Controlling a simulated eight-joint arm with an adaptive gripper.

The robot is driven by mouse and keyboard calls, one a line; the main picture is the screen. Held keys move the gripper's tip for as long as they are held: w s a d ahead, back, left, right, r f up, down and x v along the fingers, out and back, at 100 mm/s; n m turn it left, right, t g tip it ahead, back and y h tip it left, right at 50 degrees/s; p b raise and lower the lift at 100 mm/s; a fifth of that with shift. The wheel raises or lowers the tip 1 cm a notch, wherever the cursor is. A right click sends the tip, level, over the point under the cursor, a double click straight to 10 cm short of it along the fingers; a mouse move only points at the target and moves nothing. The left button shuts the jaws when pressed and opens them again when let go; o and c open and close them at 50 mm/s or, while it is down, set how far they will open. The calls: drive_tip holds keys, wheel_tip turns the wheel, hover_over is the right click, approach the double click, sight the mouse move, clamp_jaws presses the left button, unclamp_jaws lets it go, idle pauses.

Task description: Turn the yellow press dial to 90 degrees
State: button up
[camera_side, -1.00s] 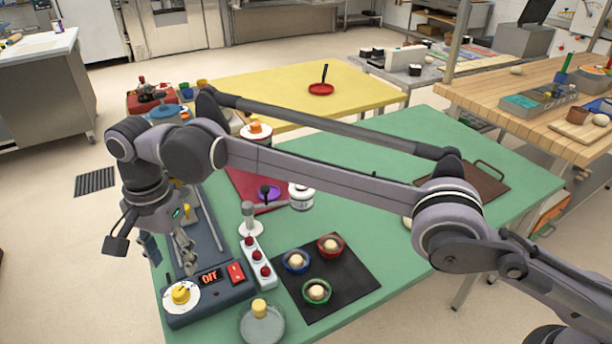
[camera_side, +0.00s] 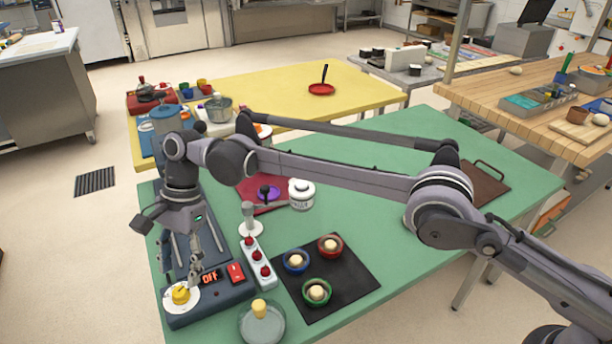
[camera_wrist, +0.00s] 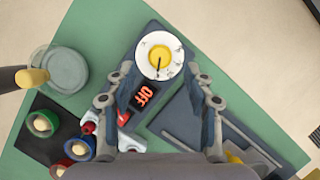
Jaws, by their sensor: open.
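The yellow press dial (camera_side: 181,294) sits on a white round plate at the front left corner of the dark blue press (camera_side: 215,302). In the wrist view the dial (camera_wrist: 159,57) shows from above with a dark pointer line on it, beyond my fingertips. A display (camera_wrist: 143,96) on the press reads OFF. My gripper (camera_side: 181,274) points down just above and behind the dial in the side view. In the wrist view my gripper (camera_wrist: 162,80) is open, its two fingers apart, with nothing between them. I cannot see any contact with the dial.
A red switch (camera_side: 235,273) is right of the display. A power strip (camera_side: 260,264) with red buttons lies beside the press. Bowls with dough (camera_side: 316,292) sit on a black mat.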

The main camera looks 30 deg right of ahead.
sight(179, 291)
drive_tip(key=shift+x, duration=2.05)
clamp_jaws()
